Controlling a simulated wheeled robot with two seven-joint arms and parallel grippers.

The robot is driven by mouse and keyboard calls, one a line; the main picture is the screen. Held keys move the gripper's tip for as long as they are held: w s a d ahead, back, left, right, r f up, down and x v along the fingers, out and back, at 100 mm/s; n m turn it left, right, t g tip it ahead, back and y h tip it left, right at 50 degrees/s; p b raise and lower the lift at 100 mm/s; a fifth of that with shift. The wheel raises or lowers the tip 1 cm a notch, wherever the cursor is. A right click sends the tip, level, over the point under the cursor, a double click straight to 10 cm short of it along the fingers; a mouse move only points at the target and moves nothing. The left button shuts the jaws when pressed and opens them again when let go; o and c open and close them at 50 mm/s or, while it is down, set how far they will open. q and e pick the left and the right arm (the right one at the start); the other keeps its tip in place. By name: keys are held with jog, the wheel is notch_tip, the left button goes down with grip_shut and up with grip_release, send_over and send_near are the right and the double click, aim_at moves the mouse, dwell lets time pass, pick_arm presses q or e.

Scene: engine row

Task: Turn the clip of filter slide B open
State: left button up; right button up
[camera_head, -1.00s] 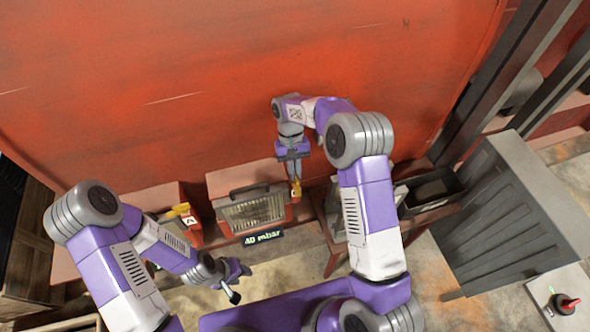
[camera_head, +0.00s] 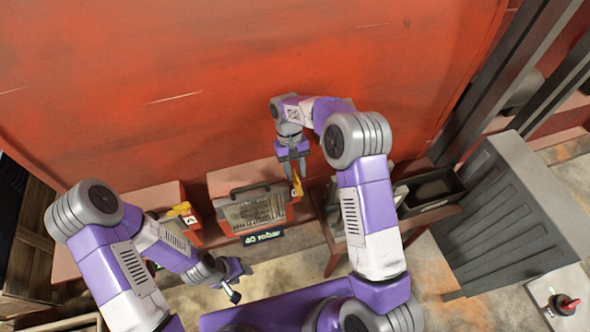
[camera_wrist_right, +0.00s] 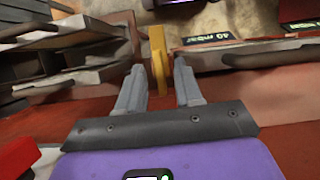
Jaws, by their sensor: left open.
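Filter slide B (camera_head: 253,212) is the grey framed unit with a handle and a ribbed face, left of my right gripper in the head view. Its yellow clip (camera_head: 298,186) is at its right edge and looks tilted. In the right wrist view the clip (camera_wrist_right: 158,45) stands between the two fingertips, with a visible gap on each side. My right gripper (camera_head: 293,176) is open around the clip; it also shows in the right wrist view (camera_wrist_right: 159,68). My left gripper (camera_head: 240,284) is open and empty, low in front of the slide.
Another yellow clip (camera_head: 180,210) with a tag A (camera_head: 190,219) sits to the left. A display (camera_head: 263,237) reading 40 mbar is below the slide. A dark tray (camera_head: 432,188) and a grey cabinet (camera_head: 515,200) stand to the right. The red wall (camera_head: 200,90) rises behind.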

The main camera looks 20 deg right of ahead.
aim_at(295, 173)
notch_tip(295, 173, up, 10)
dwell(0.6)
dwell(0.4)
